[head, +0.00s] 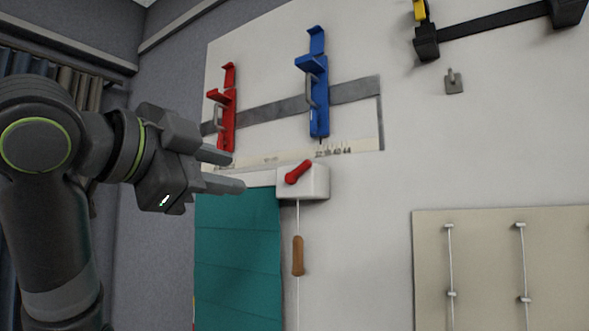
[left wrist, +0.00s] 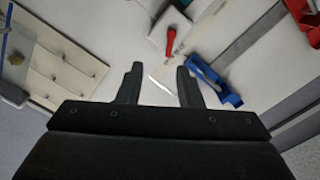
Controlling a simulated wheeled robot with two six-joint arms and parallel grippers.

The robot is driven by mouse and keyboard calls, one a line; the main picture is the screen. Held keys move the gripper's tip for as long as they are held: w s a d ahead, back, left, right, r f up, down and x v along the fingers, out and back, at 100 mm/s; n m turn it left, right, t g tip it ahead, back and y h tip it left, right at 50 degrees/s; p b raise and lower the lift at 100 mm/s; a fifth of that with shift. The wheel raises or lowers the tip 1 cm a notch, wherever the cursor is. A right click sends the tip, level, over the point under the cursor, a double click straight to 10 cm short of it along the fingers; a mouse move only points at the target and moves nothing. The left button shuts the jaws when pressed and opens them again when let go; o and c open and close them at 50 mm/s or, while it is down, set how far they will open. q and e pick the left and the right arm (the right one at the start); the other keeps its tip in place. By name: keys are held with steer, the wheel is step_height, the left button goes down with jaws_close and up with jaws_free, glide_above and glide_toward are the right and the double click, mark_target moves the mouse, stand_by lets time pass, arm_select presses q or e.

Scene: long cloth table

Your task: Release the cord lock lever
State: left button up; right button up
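The cord lock is a white box (head: 318,183) on the white wall panel, with a red lever (head: 298,172) on its front, tilted up to the right. A white cord hangs below it with a wooden handle (head: 298,256). My left gripper (head: 238,171) is open and empty, to the left of the box and apart from it in the head view. In the left wrist view the red lever (left wrist: 171,40) and white box (left wrist: 165,28) show beyond the gap between the fingers (left wrist: 158,78). My right gripper is not in view.
A teal blind (head: 238,260) hangs below left of the box. A red clamp (head: 226,110) and a blue clamp (head: 318,95) sit on a grey rail (head: 272,110) above. A beige board (head: 490,270) with white cords is at lower right.

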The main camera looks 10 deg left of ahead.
arm_select(q)
step_height(320, 180, up, 2)
steer(key=s+r, duration=0.1)
steer(key=s, duration=0.2)
steer(key=p, duration=0.6)
glide_toward(302, 167)
steer(key=shift+m+h, duration=0.3)
steer(key=x, duration=0.7)
steer(key=shift+a, duration=0.1)
steer(key=shift+w+f, duration=0.1)
steer(key=shift+w, duration=0.45)
jaws_close()
